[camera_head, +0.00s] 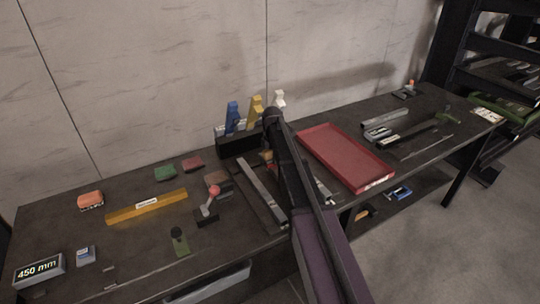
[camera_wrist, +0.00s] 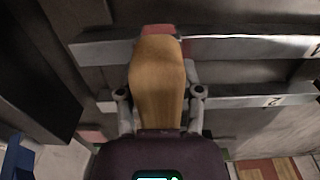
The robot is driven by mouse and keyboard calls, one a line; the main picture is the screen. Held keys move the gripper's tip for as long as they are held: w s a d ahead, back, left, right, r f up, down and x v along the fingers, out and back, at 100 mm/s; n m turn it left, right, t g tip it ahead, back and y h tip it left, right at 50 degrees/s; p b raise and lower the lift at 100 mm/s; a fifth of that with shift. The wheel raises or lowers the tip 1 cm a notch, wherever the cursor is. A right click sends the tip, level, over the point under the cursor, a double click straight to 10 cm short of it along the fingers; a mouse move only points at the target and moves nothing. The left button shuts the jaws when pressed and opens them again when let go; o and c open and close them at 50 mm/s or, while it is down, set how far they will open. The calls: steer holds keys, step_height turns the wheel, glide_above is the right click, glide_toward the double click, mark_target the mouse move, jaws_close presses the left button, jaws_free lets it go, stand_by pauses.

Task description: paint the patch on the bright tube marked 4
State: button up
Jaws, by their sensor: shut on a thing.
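In the wrist view my gripper (camera_wrist: 158,97) is shut on a wooden-handled tool (camera_wrist: 157,85), likely a brush. A red area (camera_wrist: 158,29) shows at its far end; I cannot tell whether it is the tip or something behind. The tool covers part of an upper bright tube (camera_wrist: 235,48) and lies in front of a lower bright tube (camera_wrist: 245,101). Each carries a dark mark like a 2; I cannot read a 4. In the head view my arm hides most of the gripper and tool, and a bright tube (camera_head: 262,189) lies left of the arm.
A red tray (camera_head: 345,157) lies right of my arm. A dark rack with blue (camera_head: 232,117), yellow and white tools stands behind. A yellow bar (camera_head: 147,207) and a red-knobbed lever (camera_head: 209,203) lie left. The floor at right is clear.

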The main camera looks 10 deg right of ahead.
steer(key=shift+s, duration=0.25)
steer(key=shift+s+d, duration=0.3)
steer(key=shift+s, duration=0.55)
steer(key=shift+s+d, duration=0.3)
steer(key=shift+s, duration=0.5)
steer(key=shift+w+r+p, duration=0.1)
steer(key=shift+r+p, duration=2.85)
steer(key=shift+r, duration=0.1)
steer(key=shift+r+p, duration=1.4)
steer(key=shift+p, duration=0.1)
steer(key=shift+d, duration=0.1)
